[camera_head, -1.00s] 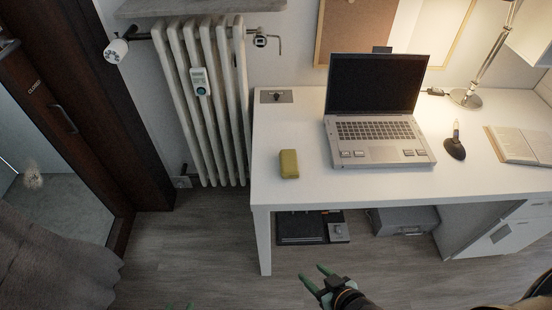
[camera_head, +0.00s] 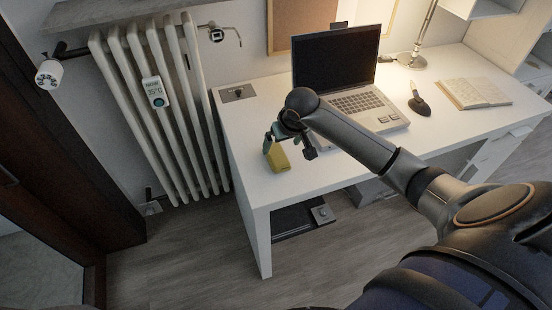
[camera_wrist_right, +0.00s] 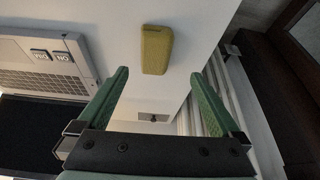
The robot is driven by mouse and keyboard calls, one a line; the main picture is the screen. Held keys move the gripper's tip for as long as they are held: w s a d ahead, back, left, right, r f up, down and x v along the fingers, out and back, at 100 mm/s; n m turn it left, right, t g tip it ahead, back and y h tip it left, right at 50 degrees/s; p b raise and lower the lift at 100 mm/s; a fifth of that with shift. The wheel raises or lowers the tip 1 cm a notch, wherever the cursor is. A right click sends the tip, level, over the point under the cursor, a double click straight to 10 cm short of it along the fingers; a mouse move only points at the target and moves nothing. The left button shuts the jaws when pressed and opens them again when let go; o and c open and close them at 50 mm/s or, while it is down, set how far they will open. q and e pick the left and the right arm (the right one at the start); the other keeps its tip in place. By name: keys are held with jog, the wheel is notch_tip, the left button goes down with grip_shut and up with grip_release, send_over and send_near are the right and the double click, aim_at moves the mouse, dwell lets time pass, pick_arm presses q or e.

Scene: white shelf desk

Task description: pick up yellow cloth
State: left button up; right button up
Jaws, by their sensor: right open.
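The yellow cloth (camera_head: 278,158) is a small folded block lying on the white desk near its left front edge. In the right wrist view the yellow cloth (camera_wrist_right: 156,49) lies beyond the fingertips, centred a little left of the middle of the gap. My right gripper (camera_head: 275,136) is over the desk at the cloth, with its green fingers partly hidden behind my wrist. The wrist view shows the right gripper (camera_wrist_right: 160,80) open, with nothing between its green fingers. My left gripper is not in view.
An open laptop (camera_head: 336,62) stands on the white desk (camera_head: 240,130) right of the cloth. A radiator (camera_head: 160,110) stands left of the desk.

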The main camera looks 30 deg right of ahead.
aim_at(277, 155)
jog(key=x, duration=0.4)
jog(key=d+b+x, duration=0.1)
jog(key=x, duration=0.1)
jog(key=shift+w+d+f, duration=0.1)
jog(key=shift+w+d, duration=0.05)
jog(key=shift+w, duration=0.25)
jog(key=b+x, duration=0.1)
jog(key=x, duration=0.4)
jog(key=shift+s+f, duration=0.1)
jog(key=shift+a, duration=0.2)
jog(key=shift+c, duration=0.4)
jog(key=c, duration=1.2)
